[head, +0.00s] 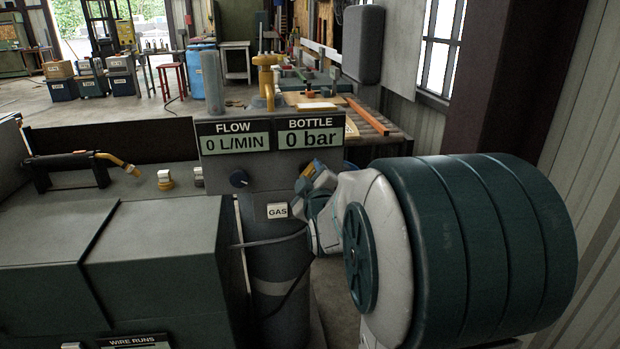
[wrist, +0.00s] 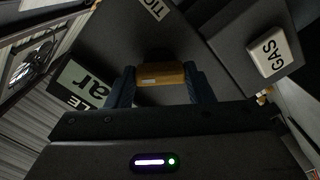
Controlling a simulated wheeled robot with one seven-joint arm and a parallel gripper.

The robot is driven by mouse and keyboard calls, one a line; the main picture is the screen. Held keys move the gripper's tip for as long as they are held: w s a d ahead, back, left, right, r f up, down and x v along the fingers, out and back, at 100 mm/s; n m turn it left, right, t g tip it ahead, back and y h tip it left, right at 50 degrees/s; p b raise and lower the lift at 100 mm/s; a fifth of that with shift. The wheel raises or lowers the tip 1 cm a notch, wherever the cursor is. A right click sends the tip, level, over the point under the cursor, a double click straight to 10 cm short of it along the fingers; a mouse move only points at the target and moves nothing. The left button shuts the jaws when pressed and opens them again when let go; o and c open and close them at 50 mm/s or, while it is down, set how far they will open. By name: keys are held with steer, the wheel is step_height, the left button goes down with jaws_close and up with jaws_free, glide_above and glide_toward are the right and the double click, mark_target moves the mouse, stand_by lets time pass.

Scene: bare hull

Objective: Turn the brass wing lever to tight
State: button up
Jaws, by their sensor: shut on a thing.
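The brass wing lever (wrist: 161,73) shows in the wrist view as a short brass bar in front of a dark grey panel. My gripper (wrist: 160,88) has its two dark blue fingers on either side of the bar and is shut on it. In the head view my gripper (head: 308,182) is at the right side of the grey gauge box (head: 225,178). The lever cannot be made out clearly there. The tight position's marking is not readable in either view; a partly cut-off label (wrist: 154,8) ends the wrist view at the top.
The display panel (head: 265,126) reads FLOW 0 L/MIN and BOTTLE 0 bar. A torch (head: 75,168) lies at left.

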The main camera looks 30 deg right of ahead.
steer(key=shift+f, duration=0.1)
steer(key=m+b, duration=0.2)
steer(key=b, duration=0.1)
steer(key=shift+f, duration=0.15)
steer(key=shift+o, duration=0.2)
steer(key=m+b, duration=0.3)
steer(key=shift+m+b, duration=0.3)
steer(key=shift+b, duration=0.1)
steer(key=m+b, duration=0.4)
steer(key=shift+r+m, duration=0.2)
steer(key=shift+m, duration=0.1)
steer(key=shift+c, duration=0.2)
steer(key=o, duration=1)
